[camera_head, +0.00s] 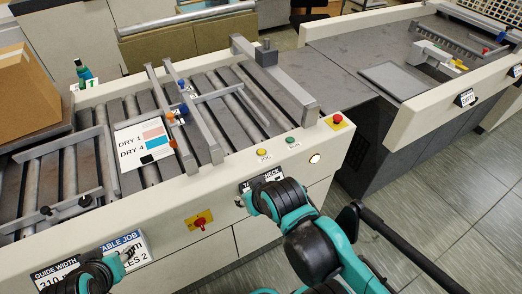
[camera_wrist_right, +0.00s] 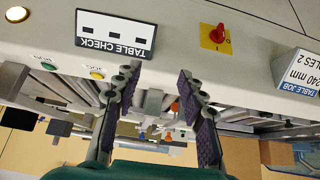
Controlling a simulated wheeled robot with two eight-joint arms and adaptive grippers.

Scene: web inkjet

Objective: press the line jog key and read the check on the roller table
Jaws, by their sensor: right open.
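The yellow key (camera_head: 263,151), whose small label appears to read JOG, sits on the cream side rail of the roller table (camera_head: 225,171). It also shows in the right wrist view (camera_wrist_right: 97,73), left of my fingers. The TABLE CHECK plate (camera_head: 261,180) is on the front face, partly covered by my right arm; the right wrist view shows it upside down with three dark windows (camera_wrist_right: 116,29). My right gripper (camera_wrist_right: 158,85) is open and empty in front of the table, apart from the key. My left gripper (camera_head: 130,254) is at lower left; its fingers are too small to judge.
A green key (camera_head: 290,140), a lit round lamp (camera_head: 315,158) and a red stop button (camera_head: 338,118) are near the yellow key. A red-and-yellow rotary switch (camera_head: 199,220) is on the front. A printed sheet (camera_head: 144,143) lies on the rollers. A dark conveyor stands right.

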